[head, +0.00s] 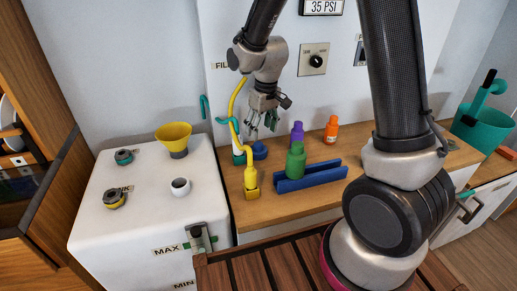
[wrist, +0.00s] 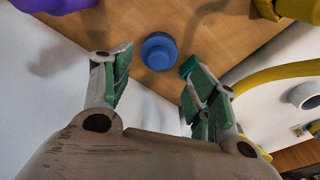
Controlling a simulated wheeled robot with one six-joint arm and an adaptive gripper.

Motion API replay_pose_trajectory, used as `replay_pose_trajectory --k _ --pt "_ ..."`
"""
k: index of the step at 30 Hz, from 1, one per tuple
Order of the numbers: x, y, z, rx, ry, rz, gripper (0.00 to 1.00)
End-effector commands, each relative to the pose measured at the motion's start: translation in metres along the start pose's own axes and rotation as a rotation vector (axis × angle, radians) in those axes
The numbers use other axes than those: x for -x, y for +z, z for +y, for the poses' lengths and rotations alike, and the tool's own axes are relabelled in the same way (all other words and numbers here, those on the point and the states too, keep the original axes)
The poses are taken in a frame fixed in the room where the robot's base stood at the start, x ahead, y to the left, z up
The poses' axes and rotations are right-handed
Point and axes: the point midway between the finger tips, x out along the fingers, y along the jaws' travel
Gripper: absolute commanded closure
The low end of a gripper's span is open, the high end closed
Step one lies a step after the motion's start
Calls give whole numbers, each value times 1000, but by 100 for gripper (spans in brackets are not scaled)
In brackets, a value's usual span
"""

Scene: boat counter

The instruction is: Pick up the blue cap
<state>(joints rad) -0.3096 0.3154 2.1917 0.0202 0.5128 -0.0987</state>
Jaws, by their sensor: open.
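The blue cap (wrist: 158,51) is a small round piece lying on the wooden counter. In the wrist view it lies ahead of my open fingers, between their lines. My gripper (wrist: 151,75) is open and empty, with green finger pads on both sides. In the head view my gripper (head: 262,127) hangs above the counter close to the cap, pointing down. I see no contact between fingers and cap.
A yellow bottle with a hose (head: 251,178) stands left of the tray. A white tank (head: 140,215) adjoins the counter at left.

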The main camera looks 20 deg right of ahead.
Motion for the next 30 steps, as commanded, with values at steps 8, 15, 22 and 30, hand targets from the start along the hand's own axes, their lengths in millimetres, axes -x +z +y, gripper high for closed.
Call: replay_pose_trajectory --k 8,15,22,30 --pt "-35 -2 0 2 0 -4 41" --pt "-71 -7 1 2 0 -4 41" --pt "-78 -7 1 2 0 -1 41" --pt "-78 -7 1 1 0 -1 70"
